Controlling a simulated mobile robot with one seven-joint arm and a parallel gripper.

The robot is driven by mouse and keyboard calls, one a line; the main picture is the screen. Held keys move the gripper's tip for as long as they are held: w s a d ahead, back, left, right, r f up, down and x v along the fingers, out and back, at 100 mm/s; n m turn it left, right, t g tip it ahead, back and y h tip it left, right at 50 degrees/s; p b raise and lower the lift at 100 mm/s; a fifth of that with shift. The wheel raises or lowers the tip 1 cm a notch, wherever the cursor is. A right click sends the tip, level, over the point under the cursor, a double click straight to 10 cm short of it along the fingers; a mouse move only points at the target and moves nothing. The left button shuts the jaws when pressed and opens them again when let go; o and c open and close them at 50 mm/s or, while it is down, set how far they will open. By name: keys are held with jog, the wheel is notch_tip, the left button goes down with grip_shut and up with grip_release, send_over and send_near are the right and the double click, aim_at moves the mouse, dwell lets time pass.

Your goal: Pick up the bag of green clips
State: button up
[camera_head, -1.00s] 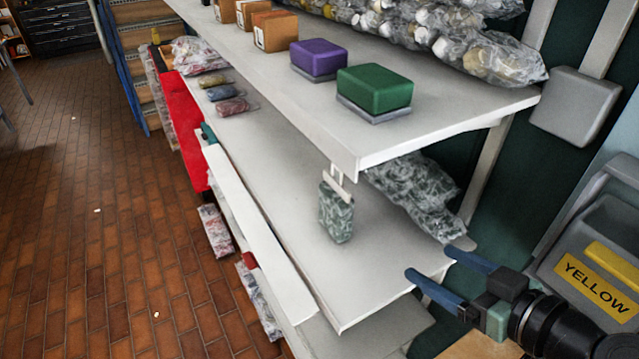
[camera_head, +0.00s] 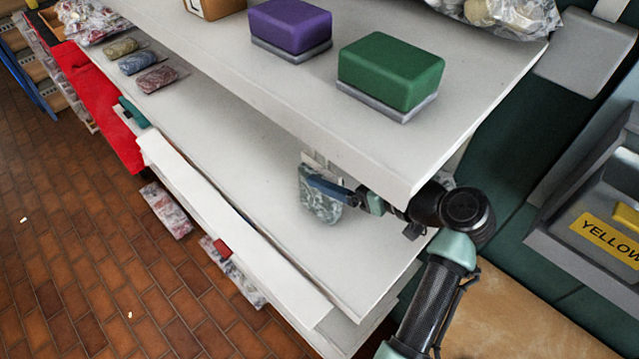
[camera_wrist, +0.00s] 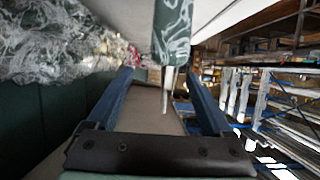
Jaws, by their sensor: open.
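The bag of green clips (camera_head: 321,207) is a clear bag with a mottled green and white filling. It hangs from a pale hanger below the front edge of the upper shelf, above the lower shelf. My gripper (camera_head: 326,186) reaches in from the right, with a blue finger across the upper part of the bag. In the wrist view, the bag (camera_wrist: 172,32) and its pale hanger strip lie between the directions of my two spread blue fingers (camera_wrist: 161,75). My gripper is open; I cannot tell whether a finger touches the bag.
The upper shelf (camera_head: 240,70) runs close above my gripper and carries a green block (camera_head: 390,72) and a purple block (camera_head: 290,27). The lower shelf (camera_head: 270,190) is mostly bare below the bag. Clear bags (camera_wrist: 60,45) lie at left in the wrist view.

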aim_at(311, 166)
jog(key=p+x, duration=0.1)
jog(key=x, duration=0.2)
jog(key=p+x, duration=0.1)
jog(key=x, duration=0.1)
jog(key=shift+s+a+f+p, duration=0.1)
jog(key=shift+s+a+p, duration=0.05)
jog(key=shift+a+p, duration=0.25)
jog(key=shift+w+a+f, duration=0.2)
jog(key=shift+w+a, duration=0.05)
grip_shut()
